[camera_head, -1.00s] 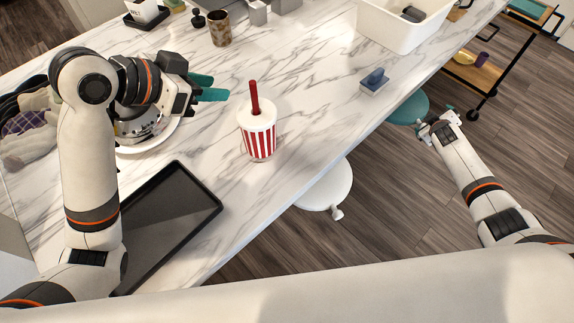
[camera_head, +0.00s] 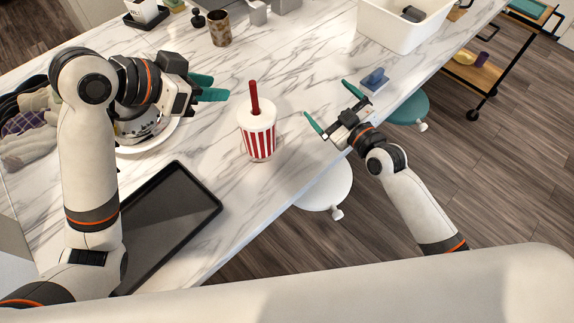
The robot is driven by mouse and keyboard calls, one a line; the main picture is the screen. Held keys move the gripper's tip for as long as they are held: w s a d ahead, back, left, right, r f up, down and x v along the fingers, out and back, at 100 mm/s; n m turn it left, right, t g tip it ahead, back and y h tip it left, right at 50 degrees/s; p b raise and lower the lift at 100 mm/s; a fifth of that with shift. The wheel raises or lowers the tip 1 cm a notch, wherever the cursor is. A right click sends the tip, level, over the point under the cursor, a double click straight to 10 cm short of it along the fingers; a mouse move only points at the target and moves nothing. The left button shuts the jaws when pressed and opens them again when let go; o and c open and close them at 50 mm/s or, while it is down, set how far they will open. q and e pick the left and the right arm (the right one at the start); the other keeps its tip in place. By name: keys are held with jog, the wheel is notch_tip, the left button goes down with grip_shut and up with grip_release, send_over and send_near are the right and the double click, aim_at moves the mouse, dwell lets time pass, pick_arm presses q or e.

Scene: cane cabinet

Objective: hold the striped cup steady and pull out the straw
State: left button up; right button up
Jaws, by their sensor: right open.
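The red-and-white striped cup (camera_head: 259,143) stands upright on the marble counter with a white lid. A dark red straw (camera_head: 255,97) sticks up out of the lid. My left gripper (camera_head: 214,87) is to the left of the straw, apart from it and the cup. Its two teal fingers show a gap with nothing between them. My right gripper (camera_head: 330,104) is at the counter's right edge, right of the cup and apart from it. Its teal fingers are spread wide and empty, pointing up and left.
A black tray (camera_head: 165,222) lies in front of the cup to the left. A white plate (camera_head: 150,148) is under my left arm. A blue block-like item (camera_head: 375,79) sits beyond my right gripper. A white bin (camera_head: 400,35) stands at the back. Stools (camera_head: 326,187) stand beside the counter.

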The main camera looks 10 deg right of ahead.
aim_at(260, 131)
jog(key=s+a+f+m, duration=0.1)
jog(key=s+a, duration=0.3)
jog(key=s+a+f+m, duration=0.1)
jog(key=s+a+m, duration=0.1)
jog(key=s+a, duration=0.2)
jog(key=s+a+f+m, duration=0.1)
jog(key=s+a+m, duration=0.1)
jog(key=s+a, duration=0.2)
jog(key=shift+s+a+f+y, duration=0.15)
jog(key=shift+s+f+y, duration=0.25)
jog(key=shift+s, duration=0.25)
jog(key=x, duration=1.2)
jog(key=shift+r, duration=0.1)
